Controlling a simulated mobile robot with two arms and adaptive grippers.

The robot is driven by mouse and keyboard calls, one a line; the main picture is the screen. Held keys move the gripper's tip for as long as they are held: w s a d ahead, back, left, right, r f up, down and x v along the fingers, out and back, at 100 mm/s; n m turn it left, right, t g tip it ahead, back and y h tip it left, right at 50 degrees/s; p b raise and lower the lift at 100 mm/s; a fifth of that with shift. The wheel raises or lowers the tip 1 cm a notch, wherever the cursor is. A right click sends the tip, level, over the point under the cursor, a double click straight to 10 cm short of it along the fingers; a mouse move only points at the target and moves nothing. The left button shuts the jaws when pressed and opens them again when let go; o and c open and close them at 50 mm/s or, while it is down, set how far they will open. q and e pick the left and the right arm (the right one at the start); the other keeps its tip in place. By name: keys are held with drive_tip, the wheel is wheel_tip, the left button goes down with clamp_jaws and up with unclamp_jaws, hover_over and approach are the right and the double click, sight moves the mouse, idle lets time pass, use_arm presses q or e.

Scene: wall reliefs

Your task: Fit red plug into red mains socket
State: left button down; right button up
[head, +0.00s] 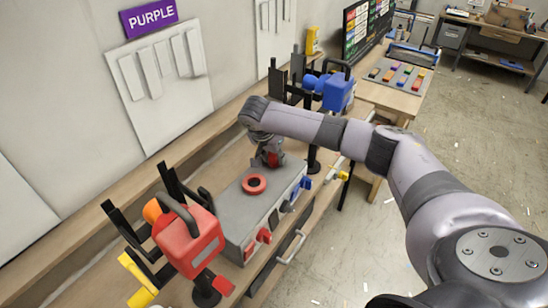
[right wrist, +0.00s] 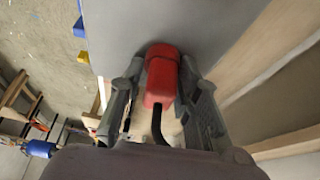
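My right gripper (head: 268,157) is at the back right end of the grey box's top. In the right wrist view the gripper (right wrist: 163,72) has its fingers close on both sides of the red plug (right wrist: 160,80) and looks shut on it. A black cable runs from the plug toward the wrist. A small bit of red shows at the fingers in the head view. A grey surface lies right beyond the plug; I cannot tell whether they touch. A red ring (head: 254,184) sits on the grey box (head: 232,207); I cannot tell whether it is the red mains socket. My left gripper is not in view.
The box's front has a red part (head: 264,236) and a blue part (head: 305,184). A red boxy device (head: 187,240) on black stands is at the front left, a blue one (head: 337,92) farther back. A purple sign (head: 150,18) hangs on the wall.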

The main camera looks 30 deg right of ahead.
drive_tip(key=c, duration=0.6)
